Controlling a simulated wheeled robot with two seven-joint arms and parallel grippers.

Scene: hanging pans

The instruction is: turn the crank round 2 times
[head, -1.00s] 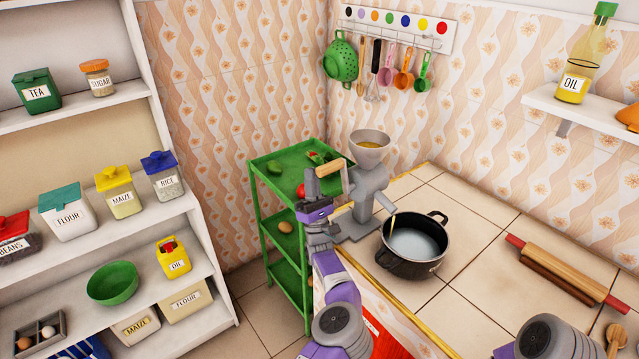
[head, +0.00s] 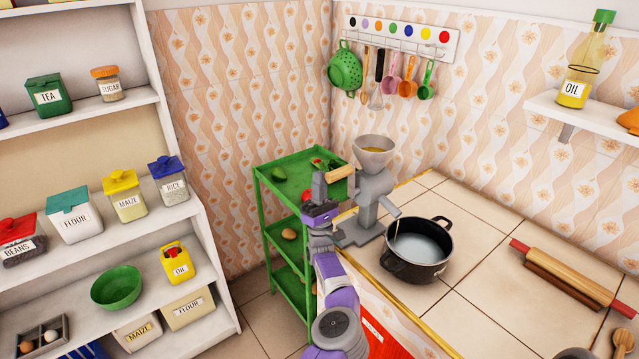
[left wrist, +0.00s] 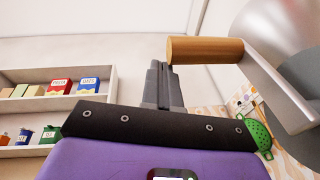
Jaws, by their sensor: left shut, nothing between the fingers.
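A grey hand mill (head: 374,190) with a funnel hopper (head: 374,152) stands at the counter's left corner. Its crank has a wooden handle (head: 340,174) that points left in the head view. The handle (left wrist: 205,50) and the grey crank arm (left wrist: 275,92) also show in the left wrist view. My left gripper (head: 319,186) is shut and empty, its fingers (left wrist: 158,84) upright just beside the handle's free end. I cannot tell whether they touch it. My right gripper is not in view.
A black pot (head: 416,250) stands right of the mill, near its spout. A green trolley (head: 275,189) with vegetables stands behind my left arm. A rolling pin (head: 570,275) lies on the right of the counter. White shelves (head: 215,268) with containers fill the left side.

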